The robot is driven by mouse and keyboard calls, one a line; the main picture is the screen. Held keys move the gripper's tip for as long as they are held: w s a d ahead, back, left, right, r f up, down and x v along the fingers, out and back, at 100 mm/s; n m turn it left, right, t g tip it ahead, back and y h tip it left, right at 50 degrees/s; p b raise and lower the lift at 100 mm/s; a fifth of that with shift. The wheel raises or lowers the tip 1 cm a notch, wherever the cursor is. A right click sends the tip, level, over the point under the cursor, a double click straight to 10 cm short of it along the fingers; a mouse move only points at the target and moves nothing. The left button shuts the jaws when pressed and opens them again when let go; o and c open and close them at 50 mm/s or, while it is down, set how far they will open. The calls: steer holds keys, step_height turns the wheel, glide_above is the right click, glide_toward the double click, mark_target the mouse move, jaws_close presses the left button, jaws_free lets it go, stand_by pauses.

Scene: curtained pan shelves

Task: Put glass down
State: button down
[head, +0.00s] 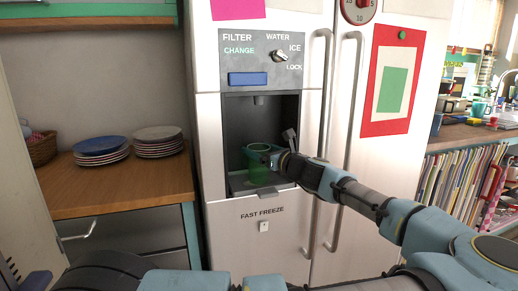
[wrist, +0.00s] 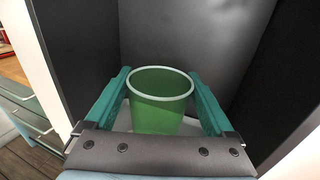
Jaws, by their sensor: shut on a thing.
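A green see-through glass (head: 259,167) is upright in the dispenser recess (head: 236,110) of the white fridge. In the wrist view the glass (wrist: 160,112) stands between the two teal fingers. My gripper (head: 266,158) is shut on it, one finger on each side, and reaches into the recess from the right. In the wrist view my gripper (wrist: 161,108) hides the glass's lower part. The glass is at or just above the drip tray (head: 240,187); I cannot tell whether it touches.
The dark recess walls stand close on both sides. A wooden counter (head: 110,190) with stacked plates (head: 102,150) is to the left. Fridge handles (head: 319,110) stick out on the right. Another counter (head: 460,136) with books below is at far right.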

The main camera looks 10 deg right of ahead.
steer(key=shift+f, duration=0.2)
stand_by(0.4)
jaws_free()
steer(key=b+v, duration=0.2)
steer(key=v, duration=0.9)
steer(key=shift+w, duration=0.1)
jaws_close()
stand_by(0.7)
stand_by(0.4)
stand_by(0.3)
